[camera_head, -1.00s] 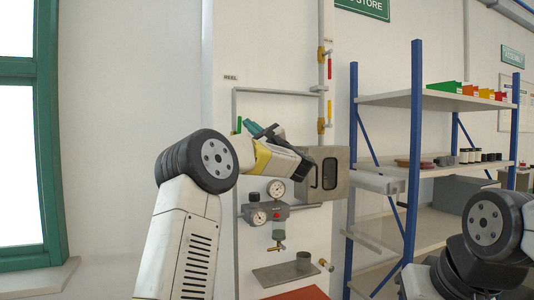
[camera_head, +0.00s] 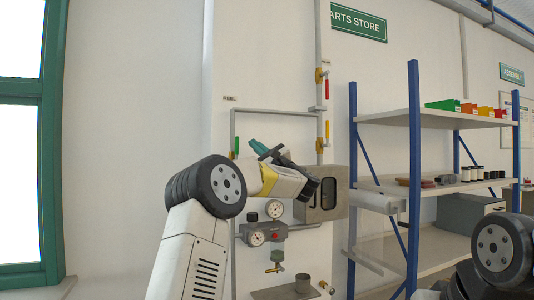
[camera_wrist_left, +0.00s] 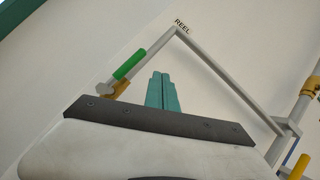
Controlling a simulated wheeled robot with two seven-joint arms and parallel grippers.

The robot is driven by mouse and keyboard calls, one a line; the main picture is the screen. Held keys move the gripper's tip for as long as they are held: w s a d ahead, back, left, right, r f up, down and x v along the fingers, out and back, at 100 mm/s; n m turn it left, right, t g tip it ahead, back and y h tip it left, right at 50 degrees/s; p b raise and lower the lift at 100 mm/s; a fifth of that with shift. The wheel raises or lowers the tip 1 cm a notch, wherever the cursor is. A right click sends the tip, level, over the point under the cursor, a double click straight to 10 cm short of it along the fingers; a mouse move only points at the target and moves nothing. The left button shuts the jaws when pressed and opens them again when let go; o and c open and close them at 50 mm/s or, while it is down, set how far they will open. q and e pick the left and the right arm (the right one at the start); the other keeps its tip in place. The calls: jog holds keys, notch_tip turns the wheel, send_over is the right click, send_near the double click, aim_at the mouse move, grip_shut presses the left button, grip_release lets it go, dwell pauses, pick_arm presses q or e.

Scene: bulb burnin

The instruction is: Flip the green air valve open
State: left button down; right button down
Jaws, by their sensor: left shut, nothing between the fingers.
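The green air valve handle (camera_head: 237,147) is on the grey wall pipe at the left, under the REEL label. It stands upright along the pipe, on a brass body. In the left wrist view the green handle (camera_wrist_left: 129,64) lies left of my fingers and runs along the pipe. My left gripper (camera_head: 258,147) has teal fingers, shut and empty, a little right of the handle with a visible gap. The shut fingertips also show in the left wrist view (camera_wrist_left: 160,76). My right arm shows at the lower right, but its gripper is out of view.
A red-handled valve (camera_head: 326,88) and a yellow-handled valve (camera_head: 326,130) sit on the pipe to the right. A gauge unit (camera_head: 265,232) and a grey box with a window (camera_head: 341,190) are below. A blue-post shelf (camera_head: 413,150) stands at the right.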

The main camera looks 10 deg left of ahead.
pick_arm(q)
jog(key=s+d, duration=0.3)
jog(key=d, duration=0.7)
jog(key=shift+s, duration=0.2)
jog(key=shift+d, duration=0.1)
jog(key=s+d+r+m+t+h, duration=0.1)
jog(key=d+r+m+t+h, duration=0.2)
jog(key=m+t+h, duration=0.35)
jog(key=d+r+m+t+h, duration=0.3)
jog(key=m+h, duration=0.1)
jog(key=m, duration=0.6)
jog(key=s+d+f+m+g+h, duration=0.35)
jog(key=s+f+m+h, duration=0.25)
jog(key=m+h, duration=0.85)
jog(key=s+a+f+m+g+y, duration=0.1)
jog(key=s+a+f+m+g, duration=0.2)
jog(key=s+f+m, duration=0.4)
jog(key=s+a+f+m+g+y, duration=0.1)
jog(key=s+a+f+m+g, duration=0.2)
jog(key=s+f, duration=1.1)
jog(key=s+a+f+m+g+y, duration=0.2)
jog(key=s+a+f+m+g, duration=0.2)
jog(key=s+f+m+g, duration=0.4)
jog(key=s+f+m, duration=0.3)
jog(key=s+m, duration=0.1)
jog(key=m, duration=0.1)
jog(key=shift+s+f, duration=0.15)
jog(key=shift+f, duration=0.05)
